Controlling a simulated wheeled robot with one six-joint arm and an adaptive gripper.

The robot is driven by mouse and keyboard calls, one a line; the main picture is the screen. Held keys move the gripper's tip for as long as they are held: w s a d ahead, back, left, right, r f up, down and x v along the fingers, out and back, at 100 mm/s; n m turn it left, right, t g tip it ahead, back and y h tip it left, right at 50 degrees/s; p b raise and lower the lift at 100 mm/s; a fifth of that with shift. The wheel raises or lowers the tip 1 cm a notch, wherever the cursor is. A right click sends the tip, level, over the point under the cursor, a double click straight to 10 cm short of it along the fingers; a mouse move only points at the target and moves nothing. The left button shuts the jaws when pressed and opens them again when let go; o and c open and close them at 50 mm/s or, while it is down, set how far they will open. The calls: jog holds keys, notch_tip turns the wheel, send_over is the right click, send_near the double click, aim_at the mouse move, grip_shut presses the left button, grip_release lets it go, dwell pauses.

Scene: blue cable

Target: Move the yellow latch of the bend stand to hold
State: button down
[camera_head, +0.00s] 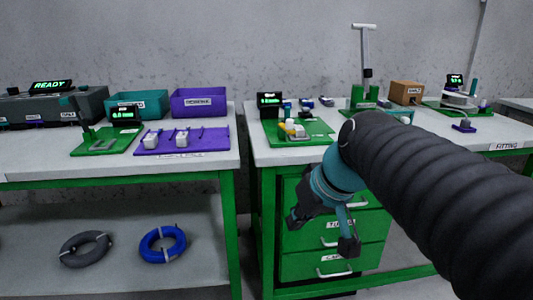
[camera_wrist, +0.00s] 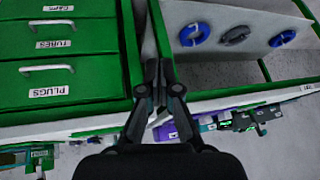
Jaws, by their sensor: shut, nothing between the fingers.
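A small yellow part (camera_head: 282,125), likely the latch, shows at the left of a white block (camera_head: 295,130) on a green board (camera_head: 317,138). The board lies at the left front of the right bench; I take it for the bend stand. The latch's exact position is too small to tell. My gripper hangs below and in front of that bench, by the drawers, well apart from the board. In the wrist view my gripper (camera_wrist: 160,70) has its fingertips together with nothing between them. The latch cannot be made out in the wrist view.
Green drawers (camera_head: 331,236) stand under the right bench (camera_head: 257,153). A purple board (camera_head: 213,144) and bins stand on the left bench. A blue cable coil (camera_head: 162,244) and a grey coil (camera_head: 85,249) lie on the lower shelf. A gap separates the benches.

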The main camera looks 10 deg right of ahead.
jog(key=w+a+f+n+g+b, duration=0.1)
jog(key=w+a+f+n+g, duration=0.1)
jog(key=a+f, duration=0.35)
jog(key=n+t+h+b, duration=0.4)
jog(key=n+t+h, duration=0.4)
jog(key=n+h, duration=1.15)
send_near(287, 124)
jog(key=w+d+y, duration=0.1)
jog(key=d, duration=0.1)
jog(key=w+d+r+n+y, duration=0.1)
jog(key=d, duration=0.1)
jog(key=w+d+n+y, duration=0.1)
jog(key=d, duration=0.1)
jog(key=shift+w+r+n+t+b, duration=0.25)
jog(key=shift+w+r+t+b, duration=0.05)
jog(key=shift+w+r+b, duration=0.1)
jog(key=shift+f+t, duration=0.1)
jog(key=shift+t, duration=0.2)
